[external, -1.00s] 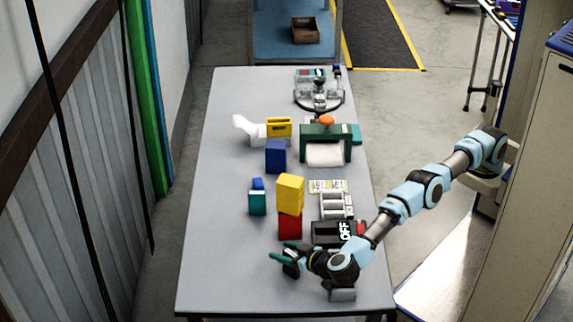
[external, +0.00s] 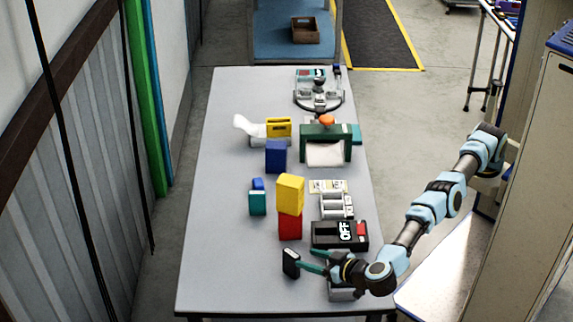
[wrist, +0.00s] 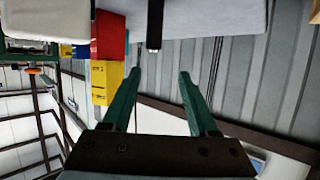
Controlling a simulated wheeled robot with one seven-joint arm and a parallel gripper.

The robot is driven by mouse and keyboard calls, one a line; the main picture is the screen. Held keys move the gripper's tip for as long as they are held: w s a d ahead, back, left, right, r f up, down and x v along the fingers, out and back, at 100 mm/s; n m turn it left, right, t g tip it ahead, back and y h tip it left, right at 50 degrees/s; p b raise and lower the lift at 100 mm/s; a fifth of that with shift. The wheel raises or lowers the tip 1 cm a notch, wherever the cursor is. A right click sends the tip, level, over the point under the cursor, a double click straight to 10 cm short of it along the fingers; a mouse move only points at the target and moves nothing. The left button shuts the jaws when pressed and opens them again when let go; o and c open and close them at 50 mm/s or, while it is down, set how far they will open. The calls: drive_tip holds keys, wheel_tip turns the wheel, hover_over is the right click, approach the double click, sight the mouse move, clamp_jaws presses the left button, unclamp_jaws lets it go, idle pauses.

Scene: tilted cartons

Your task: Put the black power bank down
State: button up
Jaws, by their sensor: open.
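The black power bank (external: 291,263) stands upright on the grey table (external: 225,270), near its front end, in front of the red box. In the external view my gripper (external: 307,259) is just to its right, with its green fingers spread and pointing left toward it. In the wrist view the power bank (wrist: 154,28) shows as a narrow dark shape beyond the gap between the open fingertips (wrist: 160,74). Nothing is between the fingers.
A yellow box (external: 290,194) sits on a red box (external: 290,227) behind the power bank. A black box marked OFF (external: 338,235) stands close behind my gripper. A grey item lies beneath my wrist. The table's left side is clear.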

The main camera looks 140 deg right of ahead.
drive_tip(key=w+a+r+n+t+y, duration=0.1)
drive_tip(key=w+a+r+n+t, duration=0.3)
drive_tip(key=r+t, duration=0.35)
drive_tip(key=w+a+r+n+t+y, duration=0.1)
drive_tip(key=w+a+r+n+t, duration=0.35)
drive_tip(key=r, duration=0.45)
drive_tip(key=s+a+n+t+y, duration=0.1)
drive_tip(key=a+n+t+y, duration=0.1)
drive_tip(key=n+t+y, duration=0.3)
drive_tip(key=s+f+n+g+y, duration=0.1)
drive_tip(key=s+f+g, duration=0.4)
drive_tip(key=s, duration=1.3)
drive_tip(key=s+f+n+g+y, duration=0.1)
drive_tip(key=s+f+g+y, duration=0.2)
drive_tip(key=s+f, duration=0.6)
drive_tip(key=s+d+f+n+g+y, duration=0.1)
drive_tip(key=s+f+g, duration=0.7)
drive_tip(key=s, duration=1.9)
drive_tip(key=shift+s+y, duration=0.25)
drive_tip(key=shift+y, duration=0.55)
drive_tip(key=shift+d, duration=0.1)
wheel_tip(320, 180, up, 10)
drive_tip(key=p, duration=1)
